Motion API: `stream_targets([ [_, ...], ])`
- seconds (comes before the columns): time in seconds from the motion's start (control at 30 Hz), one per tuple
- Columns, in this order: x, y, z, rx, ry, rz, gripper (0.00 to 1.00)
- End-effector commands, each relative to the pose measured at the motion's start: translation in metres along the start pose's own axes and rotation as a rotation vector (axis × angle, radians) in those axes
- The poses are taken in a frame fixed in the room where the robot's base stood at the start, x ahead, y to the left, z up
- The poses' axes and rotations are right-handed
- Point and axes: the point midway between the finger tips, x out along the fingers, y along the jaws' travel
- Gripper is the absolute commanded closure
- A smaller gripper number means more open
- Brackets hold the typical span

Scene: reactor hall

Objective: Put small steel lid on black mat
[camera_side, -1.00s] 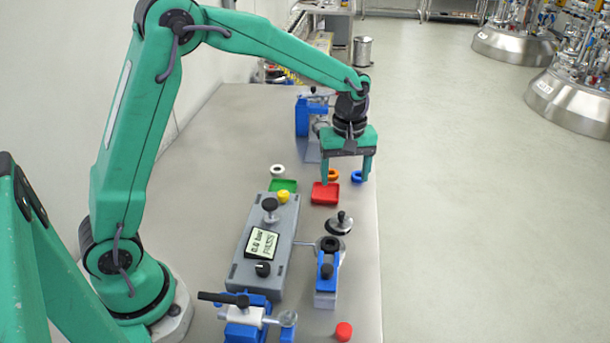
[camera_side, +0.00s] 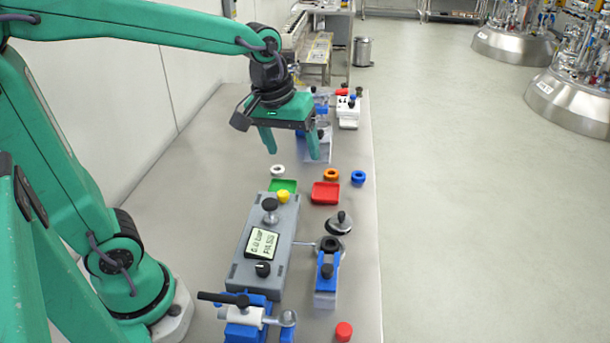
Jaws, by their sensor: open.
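The small steel lid (camera_side: 338,222), a shallow disc with a black knob, is right of the grey box. A dark edge shows beneath it; I cannot tell whether this is the black mat, which I cannot make out elsewhere. My gripper (camera_side: 291,154) is open and empty, raised above the back part of the table. It is well behind the lid, to its upper left in the picture, and touches nothing that I can see.
A grey box (camera_side: 245,272) with a display and knobs stands in the middle. A green tray (camera_side: 275,185) and a red tray (camera_side: 325,199) lie behind it, near white, orange and blue rings. Blue clamps stand in front; a white device (camera_side: 348,117) is at the back.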

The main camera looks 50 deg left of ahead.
Motion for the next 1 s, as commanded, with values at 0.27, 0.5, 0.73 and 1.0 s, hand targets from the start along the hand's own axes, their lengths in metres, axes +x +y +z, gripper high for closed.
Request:
stream_targets([
  [0.27,-0.026,-0.028,0.039,0.202,0.095,0.037,0.28],
  [0.5,-0.035,-0.05,0.072,0.374,0.175,0.05,0.28],
  [0.73,-0.035,-0.062,0.09,0.476,0.223,0.049,0.28],
  [1.0,-0.034,-0.064,0.093,0.497,0.23,0.048,0.28],
])
